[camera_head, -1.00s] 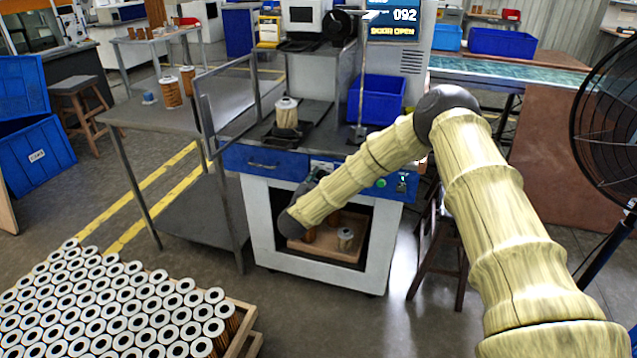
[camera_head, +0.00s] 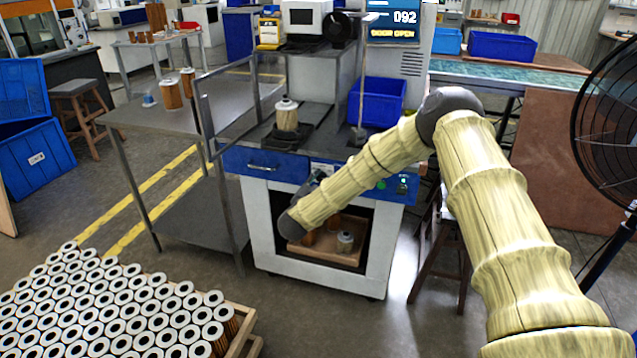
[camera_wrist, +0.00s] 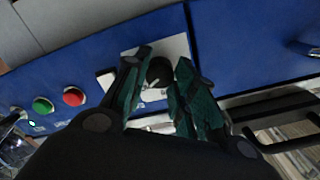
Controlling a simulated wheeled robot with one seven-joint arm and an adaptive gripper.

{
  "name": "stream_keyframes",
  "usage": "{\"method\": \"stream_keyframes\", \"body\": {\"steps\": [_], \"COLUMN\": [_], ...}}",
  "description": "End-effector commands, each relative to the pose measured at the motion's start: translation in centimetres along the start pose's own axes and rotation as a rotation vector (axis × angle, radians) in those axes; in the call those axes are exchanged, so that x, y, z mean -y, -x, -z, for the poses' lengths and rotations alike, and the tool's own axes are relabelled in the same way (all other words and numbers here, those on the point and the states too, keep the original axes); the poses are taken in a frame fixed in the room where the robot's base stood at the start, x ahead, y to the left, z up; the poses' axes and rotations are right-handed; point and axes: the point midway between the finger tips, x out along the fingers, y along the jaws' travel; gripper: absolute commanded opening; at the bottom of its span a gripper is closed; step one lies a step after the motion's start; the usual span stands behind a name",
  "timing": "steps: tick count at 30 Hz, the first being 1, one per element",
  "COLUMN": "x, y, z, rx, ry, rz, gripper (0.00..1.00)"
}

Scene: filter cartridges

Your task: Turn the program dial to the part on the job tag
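The program dial (camera_wrist: 159,71) is a dark round knob on a pale plate (camera_wrist: 178,49) on the blue front panel, seen in the wrist view. My gripper (camera_wrist: 160,82) has its two dark green fingers on either side of the dial, with the knob showing between the tips. Whether the fingers touch the knob I cannot tell. The dial's markings are too small to read. In the head view my arm hides the dial. A yellow tag holder (camera_head: 269,32) stands on top of the machine at the left; its writing is not legible.
A red button (camera_wrist: 73,96) and a green button (camera_wrist: 42,105) sit on the panel left of the dial. The display (camera_head: 393,20) reads 092 and DOOR OPEN. A filter cartridge (camera_head: 287,116) stands in the machine. The open door frame (camera_head: 207,112) stands at its left.

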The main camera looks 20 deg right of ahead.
Motion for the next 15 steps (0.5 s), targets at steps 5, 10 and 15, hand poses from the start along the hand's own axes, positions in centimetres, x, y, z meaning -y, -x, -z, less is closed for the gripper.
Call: {"method": "stream_keyframes", "body": {"steps": [5,10,15], "x": [-0.04,0.00,0.04], "y": [0.01,0.02,0.38], "z": [-0.04,-0.04,-0.06], "rx": [0.000,0.000,0.001], "ry": [0.001,0.001,0.001], "rz": [0.000,0.000,0.001], "gripper": [0.49,0.49,0.49]}}
